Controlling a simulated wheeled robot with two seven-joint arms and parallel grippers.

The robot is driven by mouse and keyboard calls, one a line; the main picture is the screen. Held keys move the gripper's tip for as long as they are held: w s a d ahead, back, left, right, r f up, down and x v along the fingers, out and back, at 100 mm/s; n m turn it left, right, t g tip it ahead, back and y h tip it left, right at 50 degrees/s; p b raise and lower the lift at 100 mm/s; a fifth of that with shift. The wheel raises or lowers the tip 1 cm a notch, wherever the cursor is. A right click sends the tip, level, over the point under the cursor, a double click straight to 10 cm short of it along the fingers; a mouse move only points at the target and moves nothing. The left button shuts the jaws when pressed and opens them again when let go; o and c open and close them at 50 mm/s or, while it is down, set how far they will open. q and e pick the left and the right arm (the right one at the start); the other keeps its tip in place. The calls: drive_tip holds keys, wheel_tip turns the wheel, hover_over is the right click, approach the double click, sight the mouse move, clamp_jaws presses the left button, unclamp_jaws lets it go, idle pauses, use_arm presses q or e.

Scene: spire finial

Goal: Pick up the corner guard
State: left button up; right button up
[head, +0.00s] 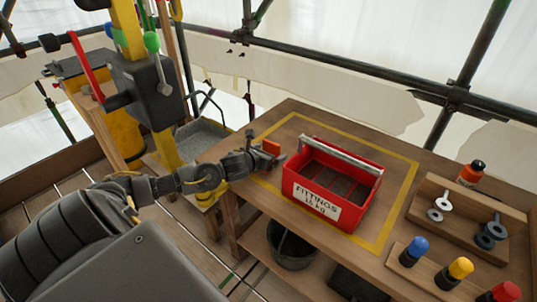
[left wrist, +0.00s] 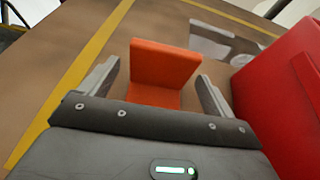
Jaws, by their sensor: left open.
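The orange corner guard (head: 270,147) stands on the wooden table beside the red fittings box, partly hidden behind my gripper in the head view. In the left wrist view the guard (left wrist: 165,65) shows an upright plate and a lower flange, L-shaped. My left gripper (head: 268,160) is open, its two fingers on either side of the guard. In the left wrist view a gap shows between each finger and the guard, and nothing is gripped. My right gripper is not in view.
The red fittings box (head: 307,200) stands close to the right of my left gripper, inside a yellow taped outline (head: 400,190). A wooden rack with grey metal parts (head: 445,200) and a board with coloured knobs (head: 430,268) are farther right. A black bucket (head: 290,248) sits below.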

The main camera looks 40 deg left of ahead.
use_arm(q)
drive_tip(key=shift+x, duration=0.9)
drive_tip(key=shift+s, duration=0.1)
drive_tip(key=c, duration=1.1)
